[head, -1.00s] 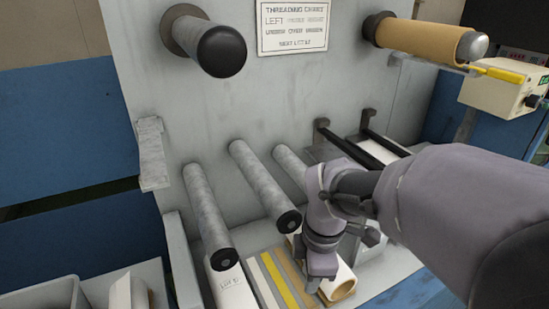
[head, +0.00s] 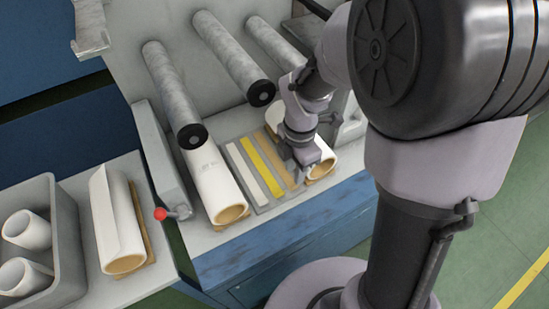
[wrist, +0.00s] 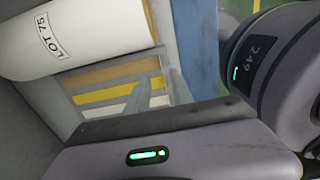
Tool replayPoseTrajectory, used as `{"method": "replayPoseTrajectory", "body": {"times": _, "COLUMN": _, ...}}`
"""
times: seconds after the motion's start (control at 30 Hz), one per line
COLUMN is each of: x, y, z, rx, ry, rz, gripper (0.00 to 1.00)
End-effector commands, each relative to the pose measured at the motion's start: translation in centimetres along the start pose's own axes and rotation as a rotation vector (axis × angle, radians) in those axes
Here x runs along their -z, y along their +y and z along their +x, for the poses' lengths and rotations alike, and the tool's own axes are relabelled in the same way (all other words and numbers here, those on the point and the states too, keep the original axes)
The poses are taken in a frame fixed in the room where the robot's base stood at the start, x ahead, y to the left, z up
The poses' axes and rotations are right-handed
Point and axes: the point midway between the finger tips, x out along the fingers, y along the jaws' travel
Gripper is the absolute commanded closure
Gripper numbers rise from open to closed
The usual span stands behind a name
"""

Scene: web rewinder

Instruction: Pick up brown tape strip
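The brown tape strip (head: 277,152) lies on a grey plate (head: 263,207) beside a yellow strip (head: 263,163) and a white strip (head: 249,163). In the wrist view the brown strip (wrist: 112,72) lies above the yellow strip (wrist: 105,94) and the white strip (wrist: 100,110).
A white paper roll (head: 208,180) lies left of the plate; another roll (head: 325,160) is close on the right, partly behind my arm. It shows as LOT 75 (wrist: 70,40) in the wrist view. Grey rollers (head: 230,55) overhang behind. A red-knobbed lever (head: 161,213) stands at left.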

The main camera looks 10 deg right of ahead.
Motion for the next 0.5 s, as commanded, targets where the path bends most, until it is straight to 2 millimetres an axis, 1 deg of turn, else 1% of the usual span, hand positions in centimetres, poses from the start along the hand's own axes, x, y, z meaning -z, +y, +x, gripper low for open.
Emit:
{"method": "replayPoseTrajectory", "body": {"times": 0.03, "x": 0.0, "y": 0.0, "z": 1.0, "rx": 0.001, "ry": 0.0, "rz": 0.0, "gripper": 0.72}}
{"method": "replayPoseTrajectory", "body": {"times": 0.17, "x": -0.1, "y": 0.0, "z": 1.9, "rx": -0.001, "ry": -0.001, "rz": 0.0, "gripper": 0.72}}
{"method": "replayPoseTrajectory", "body": {"times": 0.23, "x": -0.2, "y": -0.1, "z": 2.9, "rx": -0.001, "ry": -0.001, "rz": 0.0, "gripper": 0.72}}
{"method": "replayPoseTrajectory", "body": {"times": 0.4, "x": -0.6, "y": -0.3, "z": 6.4, "rx": 0.001, "ry": 0.0, "rz": 0.001, "gripper": 0.72}}
{"method": "replayPoseTrajectory", "body": {"times": 0.5, "x": -0.6, "y": -0.3, "z": 6.7, "rx": -0.001, "ry": 0.0, "rz": 0.0, "gripper": 0.72}}
